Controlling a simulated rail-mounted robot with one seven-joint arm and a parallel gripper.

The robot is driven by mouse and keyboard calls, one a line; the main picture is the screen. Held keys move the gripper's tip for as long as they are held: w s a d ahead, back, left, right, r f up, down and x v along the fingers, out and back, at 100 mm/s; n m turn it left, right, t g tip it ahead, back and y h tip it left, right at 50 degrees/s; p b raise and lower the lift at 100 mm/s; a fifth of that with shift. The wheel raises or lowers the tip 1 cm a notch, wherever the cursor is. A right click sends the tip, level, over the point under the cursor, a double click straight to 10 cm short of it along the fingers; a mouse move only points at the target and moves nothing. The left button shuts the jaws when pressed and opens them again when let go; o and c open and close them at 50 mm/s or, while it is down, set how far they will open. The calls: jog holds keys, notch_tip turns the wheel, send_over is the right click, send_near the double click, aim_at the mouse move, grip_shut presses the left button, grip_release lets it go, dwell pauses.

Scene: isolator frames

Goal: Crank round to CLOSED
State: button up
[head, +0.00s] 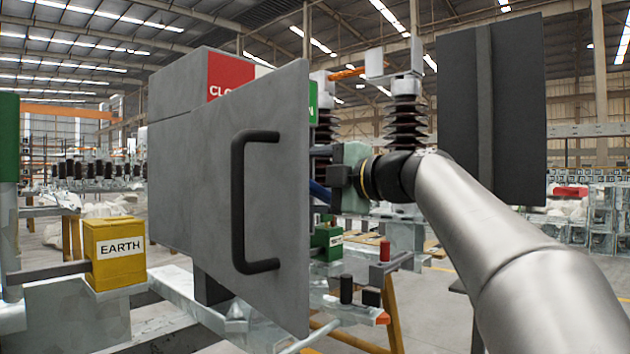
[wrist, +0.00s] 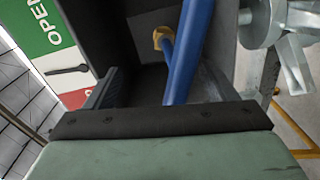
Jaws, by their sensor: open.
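A grey mechanism box (head: 175,180) stands left of centre in the head view, its door (head: 205,190) with a black handle swung out in front. Above it a red sign (head: 228,75) reads "CLO", its rest hidden by the door, and a green sign (head: 313,100) shows partly. In the wrist view the green OPEN field (wrist: 40,25), a white strip and a red field show; a black pointer (wrist: 67,70) lies on the white strip. A blue crank rod (wrist: 187,50) with a yellow-orange end piece (wrist: 163,40) is in front of my gripper (wrist: 160,88), which is open; contact is unclear.
A yellow EARTH box (head: 114,252) stands at the left. A small green box (head: 327,242) and posts with red and black caps (head: 385,250) stand beyond the door. Ribbed insulators (head: 405,125) rise behind my gripper. The door edge is close to the gripper's left.

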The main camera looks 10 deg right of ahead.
jog(key=shift+d, duration=0.1)
jog(key=p+v, duration=0.1)
jog(key=v, duration=1.6)
jog(key=shift+s+p, duration=0.15)
jog(key=shift+p, duration=0.15)
dwell(0.5)
